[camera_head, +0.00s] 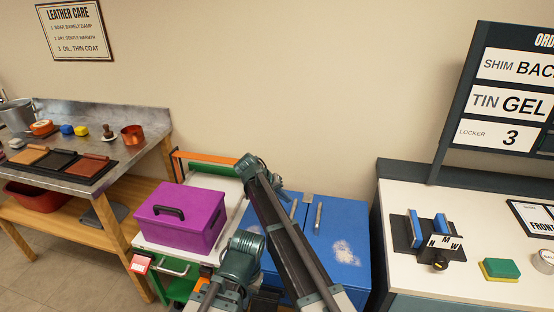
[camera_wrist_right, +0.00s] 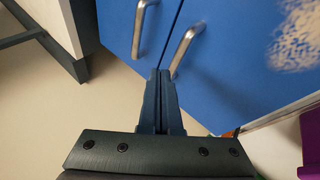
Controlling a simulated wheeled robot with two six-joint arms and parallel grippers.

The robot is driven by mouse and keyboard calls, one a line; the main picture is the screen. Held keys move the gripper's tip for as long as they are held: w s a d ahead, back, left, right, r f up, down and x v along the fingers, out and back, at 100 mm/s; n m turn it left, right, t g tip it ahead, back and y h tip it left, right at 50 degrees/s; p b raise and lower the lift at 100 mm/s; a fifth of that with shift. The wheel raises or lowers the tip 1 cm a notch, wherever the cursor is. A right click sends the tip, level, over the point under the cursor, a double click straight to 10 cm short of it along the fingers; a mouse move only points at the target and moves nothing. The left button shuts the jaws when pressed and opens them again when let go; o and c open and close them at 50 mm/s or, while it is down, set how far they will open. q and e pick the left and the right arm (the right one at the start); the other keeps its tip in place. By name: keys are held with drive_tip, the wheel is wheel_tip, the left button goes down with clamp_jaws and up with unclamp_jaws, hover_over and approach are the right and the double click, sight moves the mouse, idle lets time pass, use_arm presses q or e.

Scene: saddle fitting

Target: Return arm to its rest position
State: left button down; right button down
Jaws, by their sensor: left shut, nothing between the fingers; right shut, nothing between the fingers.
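My right gripper (camera_wrist_right: 160,74) shows in the right wrist view with its two dark fingers shut together and nothing between them. It is in front of the blue cabinet (camera_wrist_right: 235,70), and its tips appear close to the two metal door handles; I cannot tell whether they touch. In the head view my right arm (camera_head: 285,225) reaches up from the bottom, bent at a joint beside the purple box; its gripper is not discernible there. My left arm (camera_head: 243,248) is folded low at the bottom centre, and I cannot make out its gripper.
A purple box (camera_head: 180,220) stands on the green cart left of the blue cabinet (camera_head: 345,240). A metal-topped bench (camera_head: 100,120) with care items is at the left. A white counter (camera_head: 470,260) with blue-sided fixture, sponge (camera_head: 500,269) and order board (camera_head: 510,90) is at the right.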

drive_tip(key=s+d+f+g+y, duration=0.1)
drive_tip(key=s+d+f+y, duration=0.15)
drive_tip(key=s, duration=0.75)
drive_tip(key=s+d+f+y, duration=0.15)
drive_tip(key=s+d, duration=0.25)
drive_tip(key=s, duration=0.6)
drive_tip(key=s+d+f+g+y, duration=0.1)
drive_tip(key=s+d+y, duration=0.2)
drive_tip(key=s, duration=0.7)
drive_tip(key=s+a+r+n+g+h+p, duration=0.1)
drive_tip(key=s+a+r+n+p, duration=0.2)
drive_tip(key=a, duration=0.8)
wheel_tip(320, 180, up, 4)
drive_tip(key=s+p, duration=0.2)
drive_tip(key=p, duration=0.1)
drive_tip(key=shift+s+a+n+p, duration=0.25)
drive_tip(key=shift+a+n+p, duration=0.05)
drive_tip(key=shift+p, duration=0.05)
drive_tip(key=shift+r, duration=0.1)
